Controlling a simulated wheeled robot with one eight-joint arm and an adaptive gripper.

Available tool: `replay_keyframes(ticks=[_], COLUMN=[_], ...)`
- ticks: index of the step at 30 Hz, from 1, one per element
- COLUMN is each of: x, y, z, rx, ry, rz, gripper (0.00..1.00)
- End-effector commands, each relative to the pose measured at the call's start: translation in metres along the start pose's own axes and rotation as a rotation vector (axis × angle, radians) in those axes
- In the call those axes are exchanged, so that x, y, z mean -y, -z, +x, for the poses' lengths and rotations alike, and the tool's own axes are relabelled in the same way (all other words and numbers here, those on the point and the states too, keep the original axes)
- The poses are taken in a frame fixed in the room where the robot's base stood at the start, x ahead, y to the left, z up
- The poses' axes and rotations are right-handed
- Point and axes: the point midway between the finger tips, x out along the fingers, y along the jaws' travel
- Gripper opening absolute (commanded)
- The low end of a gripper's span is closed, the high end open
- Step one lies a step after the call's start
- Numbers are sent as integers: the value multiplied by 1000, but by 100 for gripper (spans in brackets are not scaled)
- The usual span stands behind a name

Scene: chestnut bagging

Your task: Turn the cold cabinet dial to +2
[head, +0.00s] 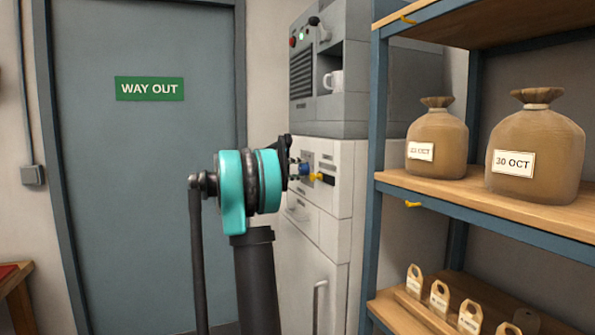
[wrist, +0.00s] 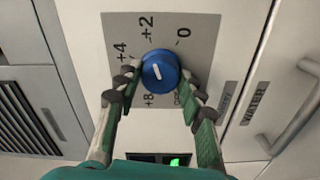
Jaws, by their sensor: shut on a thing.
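The blue dial (wrist: 161,70) sits on a grey plate (wrist: 205,55) marked +4, +2, 0, +8 and OFF, seen rotated in the wrist view. The dial has a short white mark on its face; I cannot tell for sure which label it points to. My gripper (wrist: 157,84) has one finger on each side of the dial and is shut on it. In the head view, my gripper (head: 297,169) reaches the front of the white cold cabinet (head: 325,215), and the blue dial (head: 305,169) shows small at its fingertips, partly hidden.
A small green display (wrist: 175,161) shows below the dial in the wrist view. A yellow piece (head: 322,177) is right of the dial. A grey machine (head: 345,115) with a white mug stands on top. Blue-framed shelves (head: 376,130) with sacks stand close on the right.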

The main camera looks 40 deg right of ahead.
Motion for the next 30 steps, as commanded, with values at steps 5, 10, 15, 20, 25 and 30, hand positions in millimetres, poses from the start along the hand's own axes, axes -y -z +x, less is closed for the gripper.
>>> replay_keyframes(ticks=[5,10,15,20,25,30], x=[1,1,1,1,0,0], y=[-1,-1,-1,0,0,0], z=[0,0,0,0,0,-7], rx=[2,2,2,1,1,-1], ry=[2,2,2,1,1,1], rz=[8,8,8,8,7,7], gripper=[10,10,48,60,60,60])
